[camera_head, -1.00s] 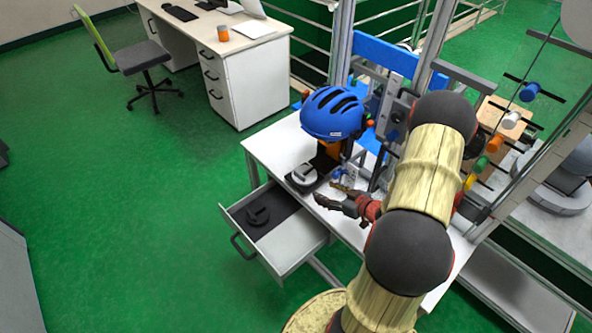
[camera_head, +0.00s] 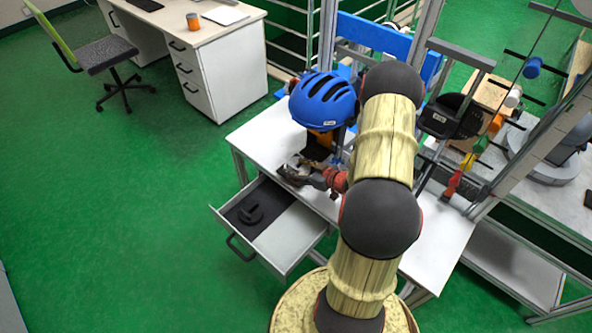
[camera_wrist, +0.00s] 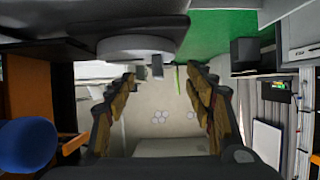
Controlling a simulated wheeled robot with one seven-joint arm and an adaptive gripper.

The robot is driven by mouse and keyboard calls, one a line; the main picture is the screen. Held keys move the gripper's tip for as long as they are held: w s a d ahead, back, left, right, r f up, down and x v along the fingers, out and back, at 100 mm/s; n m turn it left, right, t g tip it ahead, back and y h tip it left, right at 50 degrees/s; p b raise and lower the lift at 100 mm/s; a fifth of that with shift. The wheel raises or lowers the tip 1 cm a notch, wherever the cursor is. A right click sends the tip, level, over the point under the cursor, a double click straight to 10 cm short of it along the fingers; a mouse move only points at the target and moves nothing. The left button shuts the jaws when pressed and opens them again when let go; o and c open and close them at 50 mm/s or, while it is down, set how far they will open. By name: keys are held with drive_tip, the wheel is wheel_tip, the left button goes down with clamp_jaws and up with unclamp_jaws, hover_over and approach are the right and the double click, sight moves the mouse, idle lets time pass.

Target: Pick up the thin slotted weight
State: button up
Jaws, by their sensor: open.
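My gripper (camera_head: 293,168) is open over the left end of the white table, by the dark base where a light grey round weight sat in the earlier head view. The gripper now mostly hides that weight in the head view. In the wrist view a grey disc (camera_wrist: 125,47) with a small block at its edge lies just beyond and above the open fingers (camera_wrist: 160,78), with nothing seen clamped between them. A dark round piece (camera_head: 250,212) lies in the open drawer. I cannot tell for sure which piece is the thin slotted weight.
The open drawer (camera_head: 290,235) juts out in front of the white table (camera_head: 262,135). Metal frame posts and coloured handles (camera_head: 466,165) stand to the right.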

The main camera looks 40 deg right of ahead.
sight(295, 168)
drive_tip(key=shift+b+x, duration=0.3)
drive_tip(key=shift+x, duration=1.2)
drive_tip(key=shift+s, duration=0.1)
drive_tip(key=shift+c, duration=1.4)
drive_tip(key=c, duration=1.1)
clamp_jaws()
drive_tip(key=shift+d, duration=0.1)
